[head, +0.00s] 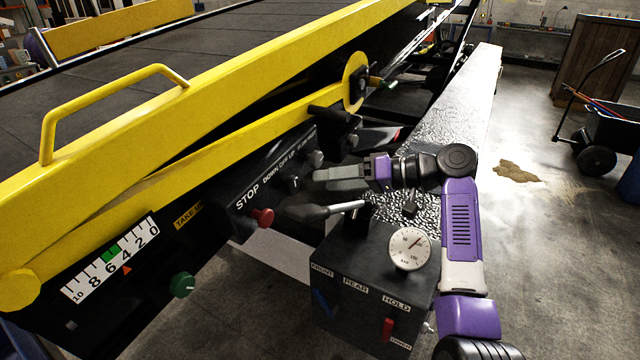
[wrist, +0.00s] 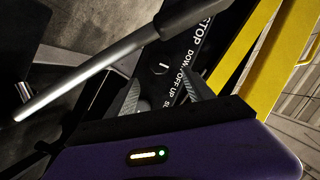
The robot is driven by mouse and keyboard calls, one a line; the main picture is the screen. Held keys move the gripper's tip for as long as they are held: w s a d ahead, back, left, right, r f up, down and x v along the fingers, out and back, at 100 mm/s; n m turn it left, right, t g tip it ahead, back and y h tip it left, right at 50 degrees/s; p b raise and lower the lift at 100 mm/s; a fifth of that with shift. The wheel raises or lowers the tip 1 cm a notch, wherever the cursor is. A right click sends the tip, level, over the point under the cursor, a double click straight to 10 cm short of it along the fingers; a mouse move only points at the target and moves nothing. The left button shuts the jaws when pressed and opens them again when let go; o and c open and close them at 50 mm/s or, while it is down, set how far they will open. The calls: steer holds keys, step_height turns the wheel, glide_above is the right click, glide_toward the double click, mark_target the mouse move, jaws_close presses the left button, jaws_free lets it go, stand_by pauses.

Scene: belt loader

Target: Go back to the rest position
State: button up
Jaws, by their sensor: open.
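My gripper (head: 322,178) is at the end of my purple and black arm, reaching left toward the black control panel (head: 277,186) of the belt loader. In the wrist view its two grey fingers (wrist: 160,95) are apart, with a panel knob (wrist: 159,68) and the DOWN/OFF/UP lettering seen between them. No object shows between the fingers. A red STOP button (head: 263,217) is on the panel, lower left of the gripper. A lever with a metal rod (head: 345,206) lies just below the gripper and crosses the wrist view (wrist: 90,82).
A black box (head: 365,290) with a gauge (head: 410,248) and a red switch (head: 388,328) stands below my arm. The yellow rail (head: 200,95) runs along the belt. A brown stain (head: 516,171) is on the floor, and a cart (head: 605,125) stands at right.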

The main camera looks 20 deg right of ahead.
steer(key=shift+d, duration=0.1)
stand_by(0.4)
steer(key=w+d+m+t+h, duration=0.4)
steer(key=d+m+t+h, duration=0.15)
steer(key=d, duration=0.25)
steer(key=s+d+f+m+t+h, duration=0.1)
steer(key=s+f+m+t+h, duration=0.1)
steer(key=s+f+h, duration=0.75)
steer(key=s+a+f+n+y, duration=0.1)
steer(key=s+a, duration=0.4)
steer(key=s, duration=1)
steer(key=s+a+f+n+g+y, duration=0.1)
steer(key=s+a, duration=0.4)
steer(key=s, duration=1)
steer(key=s+a+f+n+g+y, duration=0.1)
steer(key=s+a+n, duration=0.3)
steer(key=s, duration=1.1)
steer(key=shift+a+f, duration=0.7)
steer(key=shift+a, duration=0.25)
steer(key=shift+n, duration=0.25)
